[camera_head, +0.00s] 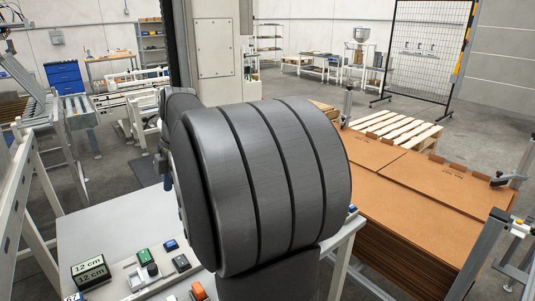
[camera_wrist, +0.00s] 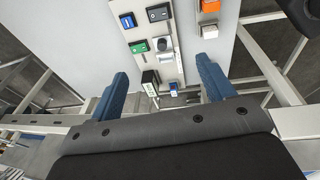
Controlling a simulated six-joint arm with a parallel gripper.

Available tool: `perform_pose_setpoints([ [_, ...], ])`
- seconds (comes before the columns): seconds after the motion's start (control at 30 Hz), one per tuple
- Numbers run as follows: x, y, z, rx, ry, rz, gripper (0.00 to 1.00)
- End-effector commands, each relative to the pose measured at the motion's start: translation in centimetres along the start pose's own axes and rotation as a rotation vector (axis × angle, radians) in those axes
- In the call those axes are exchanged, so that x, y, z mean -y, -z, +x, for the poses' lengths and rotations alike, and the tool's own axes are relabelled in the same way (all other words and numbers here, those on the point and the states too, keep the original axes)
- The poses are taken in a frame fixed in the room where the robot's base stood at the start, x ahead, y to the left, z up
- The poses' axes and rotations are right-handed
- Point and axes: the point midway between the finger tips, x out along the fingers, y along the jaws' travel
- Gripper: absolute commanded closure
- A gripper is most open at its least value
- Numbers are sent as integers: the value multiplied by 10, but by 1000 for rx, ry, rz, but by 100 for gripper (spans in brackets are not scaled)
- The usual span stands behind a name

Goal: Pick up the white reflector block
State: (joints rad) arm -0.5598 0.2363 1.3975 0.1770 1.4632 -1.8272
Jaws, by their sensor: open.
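My gripper (camera_wrist: 161,68) shows in the wrist view as two blue fingers spread wide apart, with nothing between them. A small white block (camera_wrist: 209,31), which looks like the reflector block, lies beside the light panel, just below an orange part (camera_wrist: 210,6), above the right finger in the picture. It is apart from the fingers. In the head view my dark arm covers the gripper, and I cannot make out the white block there.
A panel holds a green part (camera_wrist: 138,46), a black switch (camera_wrist: 158,12) and a grey-white device (camera_wrist: 163,43). In the head view, blocks marked 12 cm (camera_head: 91,272) stand on the grey table (camera_head: 95,225). Stacked brown sheets (camera_head: 440,185) are at the right.

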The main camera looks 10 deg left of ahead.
Motion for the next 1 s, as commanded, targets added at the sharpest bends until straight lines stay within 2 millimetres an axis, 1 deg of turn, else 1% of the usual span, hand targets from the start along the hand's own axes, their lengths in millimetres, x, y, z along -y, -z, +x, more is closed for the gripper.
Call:
perform_pose_setpoints([
  [0.03, 0, 0, 0, 0, 0, 0, 35],
  [0.07, 0, 0, 0, 0, 0, 0, 41],
  [0.33, 0, 1, 0, 1, 1, 0, 42],
  [0.37, 1, 2, 1, 3, 3, 0, 42],
  [0.47, 9, 16, 6, 24, 20, -2, 42],
  [0.57, 27, 42, 15, 68, 49, -1, 42],
  [0.6, 36, 53, 20, 92, 60, -1, 42],
  [0.73, 65, 83, 33, 174, 84, 2, 42],
  [0.8, 79, 94, 38, 211, 89, 3, 42],
  [0.9, 94, 104, 44, 253, 89, 5, 42],
  [1.0, 102, 108, 47, 275, 88, 7, 42],
])
